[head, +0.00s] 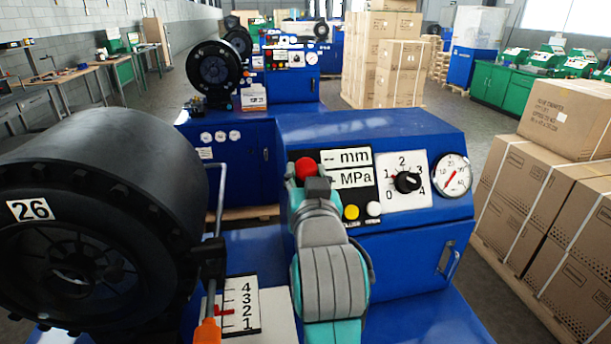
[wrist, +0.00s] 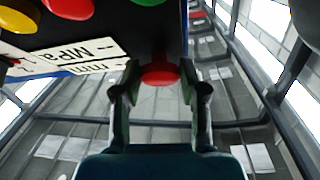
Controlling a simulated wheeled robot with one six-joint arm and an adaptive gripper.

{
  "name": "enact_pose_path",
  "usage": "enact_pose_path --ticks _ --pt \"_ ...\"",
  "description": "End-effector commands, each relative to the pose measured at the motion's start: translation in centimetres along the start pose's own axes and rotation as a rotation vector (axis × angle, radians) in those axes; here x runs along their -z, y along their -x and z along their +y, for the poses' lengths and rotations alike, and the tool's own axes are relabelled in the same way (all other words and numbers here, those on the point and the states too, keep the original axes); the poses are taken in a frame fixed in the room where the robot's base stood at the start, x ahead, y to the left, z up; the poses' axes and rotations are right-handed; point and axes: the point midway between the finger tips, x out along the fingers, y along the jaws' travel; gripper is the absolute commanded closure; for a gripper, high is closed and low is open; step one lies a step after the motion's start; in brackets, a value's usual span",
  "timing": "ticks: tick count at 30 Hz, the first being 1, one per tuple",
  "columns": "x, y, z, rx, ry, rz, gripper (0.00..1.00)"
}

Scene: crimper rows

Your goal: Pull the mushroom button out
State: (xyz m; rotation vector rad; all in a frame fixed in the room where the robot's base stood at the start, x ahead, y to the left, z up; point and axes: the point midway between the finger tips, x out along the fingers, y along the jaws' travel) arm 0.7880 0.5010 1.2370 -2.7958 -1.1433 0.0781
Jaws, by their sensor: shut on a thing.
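The red mushroom button (head: 306,167) sits at the upper left of the black panel (head: 333,203) on the blue crimper's sloped front. In the wrist view the red mushroom button (wrist: 159,74) shows between my two fingers, close to the panel face. My gripper (head: 303,181) reaches up to the button from the front, and my gripper (wrist: 160,84) is shut on it, one finger on each side. My arm hides the lower left of the panel in the head view.
Yellow (head: 351,212) and white (head: 374,208) buttons sit lower on the panel, right of my arm. A black dial (head: 407,182) and a round gauge (head: 451,175) are further right. A large black crimper head marked 26 (head: 95,215) stands at left. Cartons (head: 560,210) are stacked at right.

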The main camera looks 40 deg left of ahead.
Motion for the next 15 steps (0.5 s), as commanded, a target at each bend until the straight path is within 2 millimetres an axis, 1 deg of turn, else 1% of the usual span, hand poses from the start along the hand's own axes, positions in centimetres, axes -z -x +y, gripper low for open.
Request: enact_pose_path --ticks 6,7,8,9,15 --pt "0.15 0.16 0.01 0.000 0.000 0.003 1.00" --pt "0.16 0.16 0.01 0.000 0.000 0.003 0.50" --pt "0.16 0.17 0.01 0.000 0.000 0.003 0.43" --pt "0.16 0.16 0.01 0.000 0.000 0.003 0.33" --pt "0.12 0.12 0.00 0.000 0.000 0.002 0.33"
